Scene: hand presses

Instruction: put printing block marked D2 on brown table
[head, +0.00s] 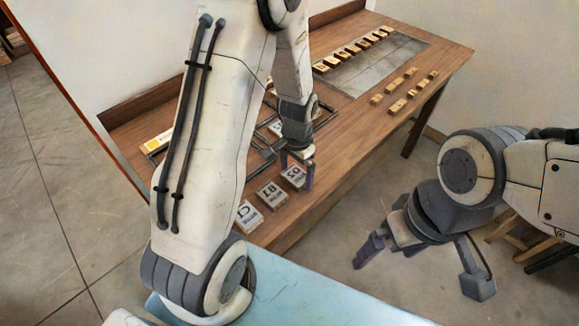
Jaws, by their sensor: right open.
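The brown table (352,133) runs from the centre to the upper right in the head view. A pale block (293,179) near its front edge has a mark that looks like D2, partly hidden by my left gripper. My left gripper (297,166) is low over this block with a finger near either side; whether the fingers touch it I cannot tell. My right gripper (424,268) is open and empty, off the table's front side above the floor.
Blocks marked B1 (271,194) and C1 (248,216) lie beside it in a row. A dark metal frame (262,158) lies behind. Several small wooden blocks (398,105) and a grey plate (375,70) are farther back. A light blue surface (300,300) is in front.

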